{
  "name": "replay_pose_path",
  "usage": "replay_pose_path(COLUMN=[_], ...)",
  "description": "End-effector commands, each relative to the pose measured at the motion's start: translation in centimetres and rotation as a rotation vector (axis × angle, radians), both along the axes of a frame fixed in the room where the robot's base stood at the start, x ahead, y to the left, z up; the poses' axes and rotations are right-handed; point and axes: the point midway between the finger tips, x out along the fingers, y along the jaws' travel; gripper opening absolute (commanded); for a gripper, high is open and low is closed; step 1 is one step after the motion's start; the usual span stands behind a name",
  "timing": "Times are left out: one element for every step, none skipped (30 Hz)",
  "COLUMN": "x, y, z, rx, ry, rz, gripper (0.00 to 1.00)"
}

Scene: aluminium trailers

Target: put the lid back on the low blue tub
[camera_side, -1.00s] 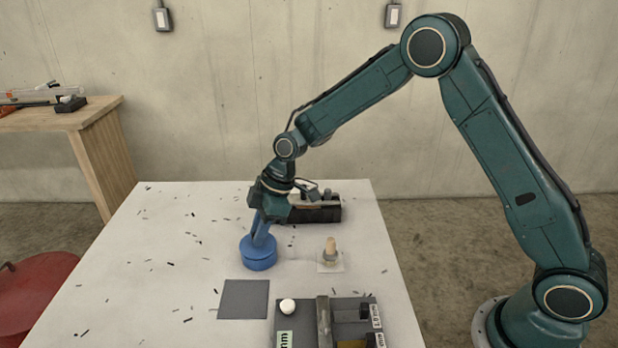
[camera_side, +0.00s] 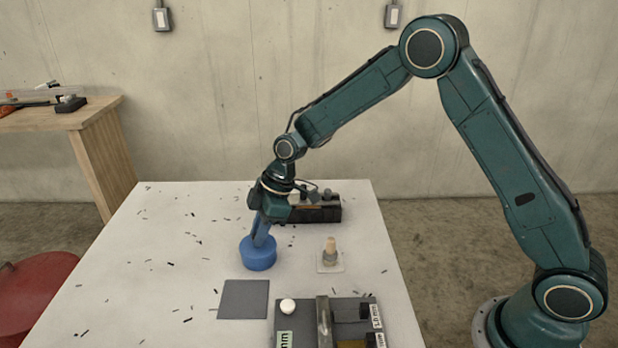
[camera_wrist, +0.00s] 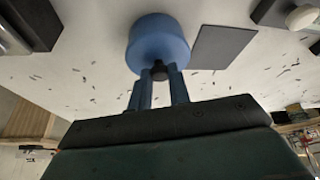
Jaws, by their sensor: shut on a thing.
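The low blue tub (camera_side: 258,258) stands upright on the white table, left of the middle. It also shows in the wrist view (camera_wrist: 150,30). Its blue lid (camera_wrist: 158,52) appears to be on top, though the seam is too small to tell whether it sits fully down. A dark knob (camera_wrist: 160,70) stands at the lid's middle. My gripper (camera_side: 262,240) reaches down from above with its blue fingers shut on the knob, as the wrist view shows too. The fingertips hide part of the lid in the side view.
A flat dark grey square (camera_side: 244,299) lies in front of the tub. A peg on a pale plate (camera_side: 330,262) stands to its right. A grey fixture (camera_side: 345,310) with a white ball (camera_side: 288,306) is at the front. A dark box (camera_side: 318,210) sits behind. Small dark shavings litter the table.

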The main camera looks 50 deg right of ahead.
Motion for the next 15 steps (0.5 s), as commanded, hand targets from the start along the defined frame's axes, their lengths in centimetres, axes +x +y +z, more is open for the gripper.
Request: replay_pose_path(x=[0.0, 0.0, 0.0, 0.0, 0.01, 0.01, 0.0, 0.01, 0.01, 0.01, 0.01, 0.01, 0.0, 0.0, 0.0], y=[0.0, 0.0, 0.0, 0.0, 0.0, 0.0, 0.0, 0.0, 0.0, 0.0, 0.0, 0.0, 0.01, 0.01, 0.01], z=[0.0, 0.0, 0.0, 0.0, 0.0, 0.0, 0.0, 0.0, 0.0, 0.0, 0.0, 0.0, 0.0, 0.0, 0.0], rx=[0.0, 0.0, 0.0, 0.0, 0.0, 0.0, 0.0, 0.0, 0.0, 0.0, 0.0, 0.0, 0.0, 0.0, 0.0], ry=[0.0, 0.0, 0.0, 0.0, 0.0, 0.0, 0.0, 0.0, 0.0, 0.0, 0.0, 0.0, 0.0, 0.0, 0.0], rz=[0.0, 0.0, 0.0, 0.0, 0.0, 0.0, 0.0, 0.0, 0.0, 0.0, 0.0, 0.0, 0.0, 0.0, 0.0], gripper=[0.0, 0.0, 0.0, 0.0, 0.0, 0.0, 0.22, 0.28, 0.36, 0.42, 0.44, 0.44, 0.44, 0.44, 0.44])
